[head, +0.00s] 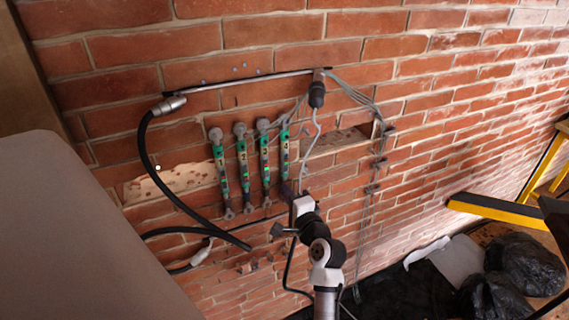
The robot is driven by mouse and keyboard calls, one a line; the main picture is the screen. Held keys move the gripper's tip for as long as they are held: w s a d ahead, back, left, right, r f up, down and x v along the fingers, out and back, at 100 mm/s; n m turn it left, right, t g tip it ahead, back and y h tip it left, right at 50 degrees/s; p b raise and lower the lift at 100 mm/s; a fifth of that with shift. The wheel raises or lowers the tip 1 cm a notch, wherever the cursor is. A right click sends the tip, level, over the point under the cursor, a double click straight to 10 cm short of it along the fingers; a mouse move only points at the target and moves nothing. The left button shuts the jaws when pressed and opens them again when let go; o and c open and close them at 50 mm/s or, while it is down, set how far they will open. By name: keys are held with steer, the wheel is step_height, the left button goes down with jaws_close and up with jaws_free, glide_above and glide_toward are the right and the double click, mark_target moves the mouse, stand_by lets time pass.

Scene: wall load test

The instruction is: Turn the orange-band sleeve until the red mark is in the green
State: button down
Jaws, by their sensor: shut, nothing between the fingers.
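Several slim green sleeved units hang side by side on the brick wall in the head view, each with a grey round top and dark lower end. They are the leftmost unit (221,170), one marked 2 (243,168), one marked 3 (265,165) and the rightmost unit (284,155). Small coloured bands show on them, but I cannot tell which is orange, nor read a red mark against green. My gripper (287,193) is near the lower end of the rightmost unit, shut and empty. My white and black wrist partly hides it, and I cannot tell whether it touches.
A metal bar (240,83) with a black cable (145,160) runs above the units. Thin grey cables (362,190) hang right of them. A yellow barrier (500,211) and black bags (525,265) lie at lower right. A large grey surface (75,230) blocks lower left.

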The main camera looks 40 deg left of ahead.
steer(key=shift+d, duration=0.15)
steer(key=shift+s+d, duration=0.2)
steer(key=shift+d, duration=0.1)
steer(key=shift+w, duration=0.15)
stand_by(0.4)
steer(key=shift+w+d, duration=0.15)
steer(key=shift+w, duration=0.45)
steer(key=shift+w+a, duration=0.1)
steer(key=shift+a, duration=0.25)
stand_by(0.3)
steer(key=shift+s+a+p, duration=0.25)
steer(key=shift+s+p, duration=0.05)
steer(key=shift+s, duration=0.3)
stand_by(0.3)
steer(key=shift+d, duration=0.1)
stand_by(0.3)
steer(key=shift+s+d, duration=0.2)
steer(key=shift+d, duration=0.15)
steer(key=shift+w, duration=0.15)
